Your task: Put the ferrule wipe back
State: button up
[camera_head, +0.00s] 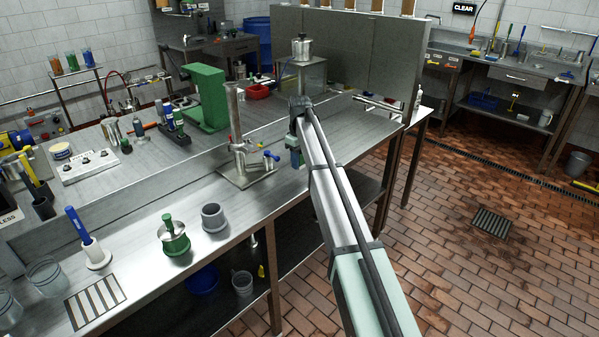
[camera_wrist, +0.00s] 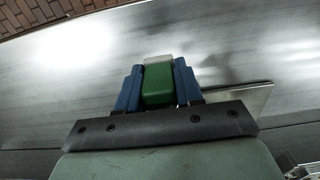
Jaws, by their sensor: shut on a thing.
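My gripper (camera_wrist: 158,85) is shut on a small green block with a pale grey end (camera_wrist: 158,84), which I take to be the ferrule wipe. The block sits between the two blue fingers, pale end outward. In the head view my gripper (camera_head: 296,156) points down at the bench top near its front edge, just right of the metal stand with a blue-handled valve (camera_head: 243,150). My arm hides part of the bench there. I cannot tell whether the block touches the bench top.
The steel bench (camera_head: 318,170) is bare around my gripper. A green block-shaped stand (camera_head: 206,97) is further back left. A green pot (camera_head: 173,237), a grey cup (camera_head: 214,218) and a slotted plate (camera_head: 95,301) are at the front left. A steel panel (camera_head: 365,60) rises behind.

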aim_at(300, 178)
jog(key=shift+f, duration=2.4)
jog(key=o, duration=1)
jog(key=shift+f, duration=0.1)
jog(key=shift+o, duration=0.2)
notch_tip(300, 178, up, 12)
jog(key=shift+r, duration=0.15)
